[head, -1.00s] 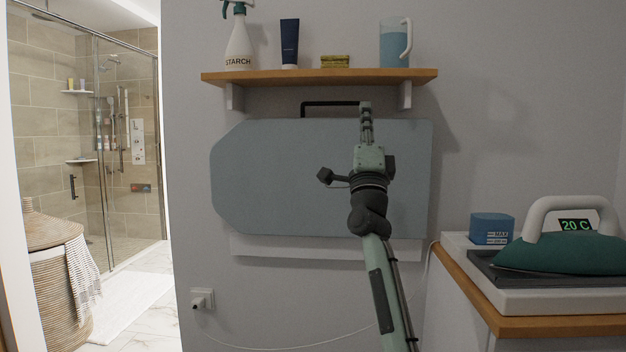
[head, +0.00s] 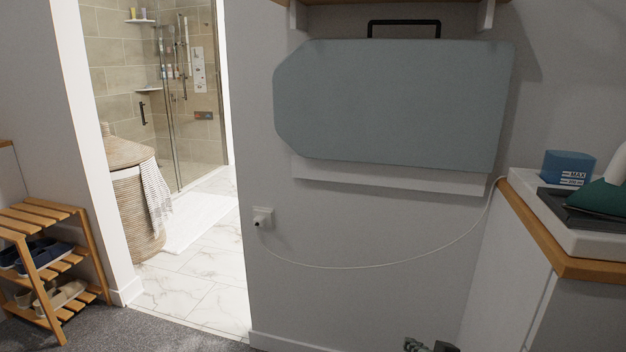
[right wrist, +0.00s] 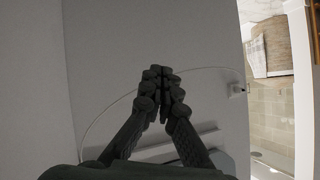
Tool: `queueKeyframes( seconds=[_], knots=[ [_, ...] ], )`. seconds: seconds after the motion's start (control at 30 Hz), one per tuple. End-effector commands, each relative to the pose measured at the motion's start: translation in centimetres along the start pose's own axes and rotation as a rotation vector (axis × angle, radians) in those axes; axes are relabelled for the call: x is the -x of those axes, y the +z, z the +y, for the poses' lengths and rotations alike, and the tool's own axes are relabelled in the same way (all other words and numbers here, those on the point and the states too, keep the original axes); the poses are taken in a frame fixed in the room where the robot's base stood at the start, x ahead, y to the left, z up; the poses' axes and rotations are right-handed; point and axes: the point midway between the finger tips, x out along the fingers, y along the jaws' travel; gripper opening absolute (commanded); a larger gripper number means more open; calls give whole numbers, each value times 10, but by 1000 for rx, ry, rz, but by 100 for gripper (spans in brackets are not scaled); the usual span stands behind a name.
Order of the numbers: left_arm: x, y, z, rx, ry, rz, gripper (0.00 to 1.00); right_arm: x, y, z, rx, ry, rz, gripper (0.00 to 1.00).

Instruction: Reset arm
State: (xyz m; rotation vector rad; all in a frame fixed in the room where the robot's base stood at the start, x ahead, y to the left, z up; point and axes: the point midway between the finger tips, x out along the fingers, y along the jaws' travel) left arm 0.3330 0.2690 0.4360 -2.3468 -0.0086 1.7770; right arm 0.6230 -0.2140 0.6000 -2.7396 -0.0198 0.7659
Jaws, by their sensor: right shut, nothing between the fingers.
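My right gripper (head: 413,344) shows only in part at the bottom edge of the head view, low in front of the wall. In the right wrist view its two fingers (right wrist: 160,73) meet at the tips, shut and empty. The folded ironing board (head: 395,105), grey-blue with a black handle, hangs on the wall well above the gripper. My left gripper is in neither view.
A counter (head: 535,232) at the right carries a blue cup (head: 568,167) and an iron (head: 606,196). A white cord (head: 350,267) runs from the wall socket (head: 262,219) towards it. A shoe rack (head: 42,262) and wicker basket (head: 135,215) stand left. The doorway floor is clear.

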Motion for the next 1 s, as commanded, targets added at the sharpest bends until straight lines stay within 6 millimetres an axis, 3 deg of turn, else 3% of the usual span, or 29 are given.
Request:
queueKeyframes(
  seconds=[0.03,0.2,0.3,0.4,0.6,1.0],
  knots=[
    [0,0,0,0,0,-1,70,12,39,15,48,37,-85,0],
    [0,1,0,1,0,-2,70,64,148,61,211,143,-360,0],
    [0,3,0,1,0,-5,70,102,200,84,294,191,-510,0],
    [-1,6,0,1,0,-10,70,136,236,102,360,225,-628,0],
    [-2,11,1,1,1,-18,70,172,268,119,423,255,-748,0],
    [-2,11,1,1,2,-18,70,174,269,120,426,257,-753,0]
  ],
)
